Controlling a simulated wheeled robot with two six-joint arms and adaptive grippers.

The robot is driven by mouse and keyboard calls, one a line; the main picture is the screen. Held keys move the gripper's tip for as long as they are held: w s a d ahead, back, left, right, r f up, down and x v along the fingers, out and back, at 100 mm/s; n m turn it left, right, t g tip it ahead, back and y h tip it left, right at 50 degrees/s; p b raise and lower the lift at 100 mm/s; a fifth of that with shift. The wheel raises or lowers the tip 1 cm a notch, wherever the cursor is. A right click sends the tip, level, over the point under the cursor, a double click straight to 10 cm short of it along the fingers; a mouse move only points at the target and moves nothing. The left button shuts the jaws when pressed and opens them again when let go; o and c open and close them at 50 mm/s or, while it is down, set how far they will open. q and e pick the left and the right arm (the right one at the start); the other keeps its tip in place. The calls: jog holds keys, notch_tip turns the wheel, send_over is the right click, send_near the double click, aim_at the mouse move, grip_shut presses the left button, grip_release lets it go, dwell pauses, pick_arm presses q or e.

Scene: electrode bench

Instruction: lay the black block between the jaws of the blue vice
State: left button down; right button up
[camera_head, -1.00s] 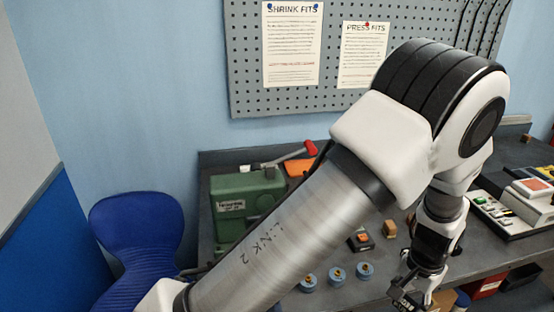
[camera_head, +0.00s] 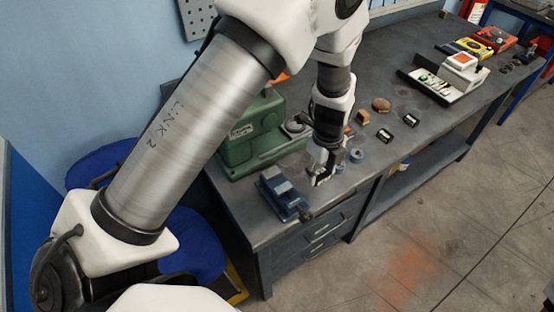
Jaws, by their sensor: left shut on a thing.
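The blue vice (camera_head: 272,184) sits on the bench near its front left corner, with its handle toward the front. My left gripper (camera_head: 321,180) is just to the right of the vice, pointing down and a little above the bench top. It is shut on a small dark piece, which I take for the black block; the fingers hide most of it, so its shape and tilt are hard to tell. The block is apart from the vice jaws. My right gripper is not in view.
A green machine (camera_head: 238,150) stands behind the vice. Blue round pieces (camera_head: 357,155), a wooden block (camera_head: 362,117), a brown round piece (camera_head: 381,104) and two small dark labelled pieces (camera_head: 384,135) lie to the right. A control box (camera_head: 462,72) stands farther right.

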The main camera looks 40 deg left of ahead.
aim_at(278, 183)
pick_arm(q)
jog(key=s+a, duration=0.1)
jog(key=a, duration=0.2)
jog(key=s+a+f+b, duration=0.1)
jog(key=a, duration=0.1)
jog(key=shift+s+a, duration=0.3)
jog(key=shift+a, duration=0.05)
jog(key=a+b, duration=0.2)
jog(key=s+a+f+b, duration=0.1)
jog(key=shift+a+b, duration=0.2)
jog(key=shift+b, duration=0.2)
jog(key=shift+s+a+r, duration=0.15)
jog(key=shift+a+r, duration=0.05)
jog(key=shift+a, duration=0.1)
jog(key=f+b, duration=0.1)
jog(key=b, duration=0.1)
jog(key=f+b, duration=0.2)
jog(key=b, duration=0.1)
jog(key=shift+s+a+f+b, duration=0.25)
jog(key=shift+b, duration=0.1)
jog(key=shift+r, duration=0.25)
jog(key=shift+f, duration=0.1)
jog(key=shift+c, duration=2.2)
grip_release()
jog(key=shift+f, duration=0.1)
